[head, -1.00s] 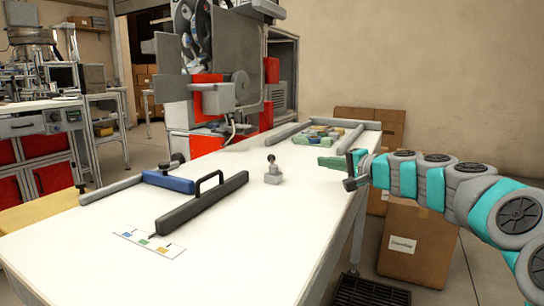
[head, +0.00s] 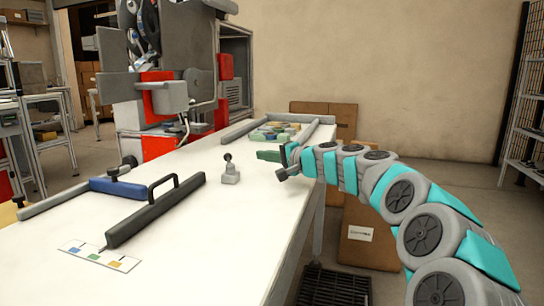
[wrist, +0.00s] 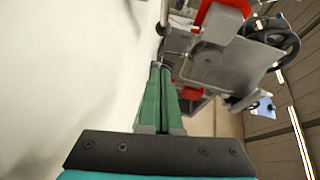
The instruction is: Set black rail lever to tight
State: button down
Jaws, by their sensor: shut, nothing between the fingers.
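The black rail (head: 155,212) lies diagonally on the white table with an arched black handle on top. A thin pointer at its near end is by a white card (head: 98,256) with blue, green and yellow marks. I cannot tell for sure which mark it points to. A blue block (head: 118,189) with a dark knob sits behind the rail on a grey bar. My gripper (head: 268,155) is over the table's right side, well apart from the rail, pointing left. Its green fingers are shut and empty in the wrist view (wrist: 160,100). The rail does not show there.
A small grey fixture with an upright ball-ended lever (head: 230,174) stands between rail and gripper. A tray (head: 304,133) of coloured pieces is at the table's far end. A grey and red machine (head: 160,95) stands behind. Cardboard boxes (head: 370,245) are on the right. The table's front is clear.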

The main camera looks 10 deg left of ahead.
aim_at(229, 162)
jog(key=x, duration=0.3)
jog(key=shift+w+a, duration=0.25)
jog(key=shift+a, duration=0.1)
jog(key=a, duration=0.3)
jog(key=shift+s+f, duration=0.2)
jog(key=shift+f, duration=0.1)
jog(key=shift+s+a+f, duration=0.1)
jog(key=shift+a+f, duration=0.05)
jog(key=shift+a, duration=0.45)
